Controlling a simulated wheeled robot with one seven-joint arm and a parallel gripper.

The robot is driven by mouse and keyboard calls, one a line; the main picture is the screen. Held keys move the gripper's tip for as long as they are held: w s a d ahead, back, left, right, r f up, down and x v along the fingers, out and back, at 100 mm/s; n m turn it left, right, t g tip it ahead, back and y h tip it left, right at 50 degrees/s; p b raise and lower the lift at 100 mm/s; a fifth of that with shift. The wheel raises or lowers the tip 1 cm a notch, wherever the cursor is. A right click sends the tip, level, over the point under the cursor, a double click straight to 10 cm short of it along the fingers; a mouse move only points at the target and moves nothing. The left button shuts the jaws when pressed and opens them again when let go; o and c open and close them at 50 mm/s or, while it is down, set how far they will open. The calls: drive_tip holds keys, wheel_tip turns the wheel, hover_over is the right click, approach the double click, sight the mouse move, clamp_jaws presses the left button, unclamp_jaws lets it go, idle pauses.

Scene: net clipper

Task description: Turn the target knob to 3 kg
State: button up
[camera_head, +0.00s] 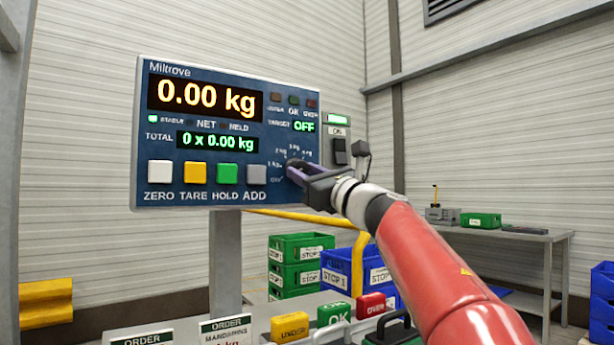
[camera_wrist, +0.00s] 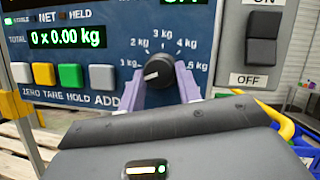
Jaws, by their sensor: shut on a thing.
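The target knob (camera_wrist: 158,71) is a round black dial on the blue scale panel (camera_wrist: 108,45). A ring of marks runs around it, with 1 kg at left, 3 kg at top and 5 kg at right. A pale pointer mark on the knob faces left and slightly down. My gripper (camera_wrist: 161,88) is shut on the knob, with one purple-grey finger on each side. In the head view my gripper (camera_head: 290,170) covers most of the knob. The target display (camera_head: 304,127) reads OFF. The main display (camera_head: 205,99) reads 0.00 kg.
An ON/OFF rocker switch (camera_wrist: 265,38) sits close right of the knob. ZERO, TARE, HOLD and ADD buttons line the panel's lower left, with the grey ADD button (camera_head: 256,174) nearest my gripper. Green crates (camera_head: 297,262) and a blue crate (camera_head: 340,270) stand below.

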drive_tip(key=m+t+h, duration=0.1)
drive_tip(key=m+h, duration=0.2)
drive_tip(key=m, duration=0.5)
drive_tip(key=m+t+h+p, duration=0.1)
drive_tip(key=m+h, duration=0.3)
drive_tip(key=m, duration=0.4)
drive_tip(key=a+m+t+h, duration=0.1)
drive_tip(key=m+h, duration=0.3)
drive_tip(key=m, duration=0.4)
drive_tip(key=shift+s+a+r+t+p, duration=0.1)
drive_tip(key=shift+s+r+t+p, duration=0.2)
drive_tip(key=shift+s, duration=0.1)
drive_tip(key=m+g, duration=0.1)
drive_tip(key=m, duration=0.1)
drive_tip(key=m+h, duration=0.1)
drive_tip(key=m, duration=0.2)
drive_tip(key=shift+r+m+g, duration=0.15)
drive_tip(key=shift+m+g, duration=0.15)
drive_tip(key=shift+g, duration=0.1)
drive_tip(key=o, duration=1)
drive_tip(key=shift+c, duration=0.2)
